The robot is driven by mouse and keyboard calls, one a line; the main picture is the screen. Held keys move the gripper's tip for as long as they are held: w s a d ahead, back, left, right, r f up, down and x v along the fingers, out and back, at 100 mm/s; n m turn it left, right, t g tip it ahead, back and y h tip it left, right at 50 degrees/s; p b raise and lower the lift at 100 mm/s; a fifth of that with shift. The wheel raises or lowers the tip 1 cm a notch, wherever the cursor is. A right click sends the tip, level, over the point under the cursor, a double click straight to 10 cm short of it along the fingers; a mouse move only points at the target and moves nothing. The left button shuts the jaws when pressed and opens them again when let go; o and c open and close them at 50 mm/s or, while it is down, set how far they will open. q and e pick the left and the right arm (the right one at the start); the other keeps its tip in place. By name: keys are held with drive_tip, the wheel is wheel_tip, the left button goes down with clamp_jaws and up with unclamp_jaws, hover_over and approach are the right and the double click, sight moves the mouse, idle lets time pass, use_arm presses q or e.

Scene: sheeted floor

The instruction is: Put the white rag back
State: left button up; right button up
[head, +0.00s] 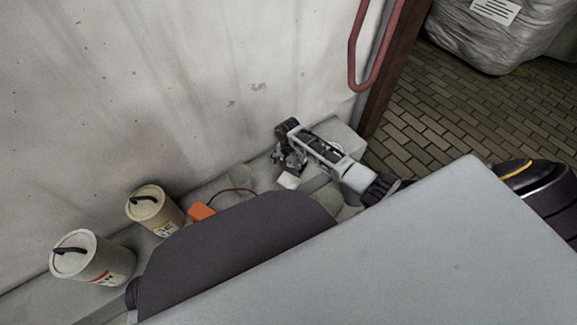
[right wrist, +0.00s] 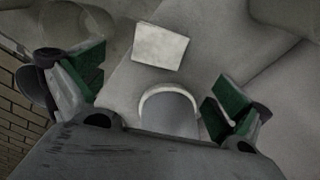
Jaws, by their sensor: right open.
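A small white, flat, four-sided piece that looks like the white rag (right wrist: 160,47) lies on a grey sheeted surface in the right wrist view. In the head view the white rag (head: 289,180) shows just below my right gripper (head: 288,160). In the right wrist view my right gripper (right wrist: 154,88) is open, with its green pads wide apart and nothing held between them. The rag lies beyond the pads, towards the top of the picture, apart from both. My left gripper is not in view.
A grey round-ended thing with a pale rim (right wrist: 168,93) is partly hidden by my gripper's body. Two lidded canisters (head: 98,262) (head: 160,212) and an orange box (head: 201,211) with a cable stand along the wall (head: 200,90). A red rail (head: 364,84) and brick floor (head: 440,110) are at right.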

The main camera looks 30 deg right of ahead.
drive_tip(key=s+a+n+t+y, duration=0.25)
drive_tip(key=s+a+n, duration=0.55)
drive_tip(key=s+a, duration=0.5)
drive_tip(key=s+r+n+t, duration=0.2)
drive_tip(key=s+r+n, duration=0.4)
drive_tip(key=s+r, duration=0.5)
drive_tip(key=shift+r+y, duration=0.35)
drive_tip(key=shift+r, duration=0.1)
drive_tip(key=shift+s+f+t, duration=0.1)
drive_tip(key=shift+t, duration=0.15)
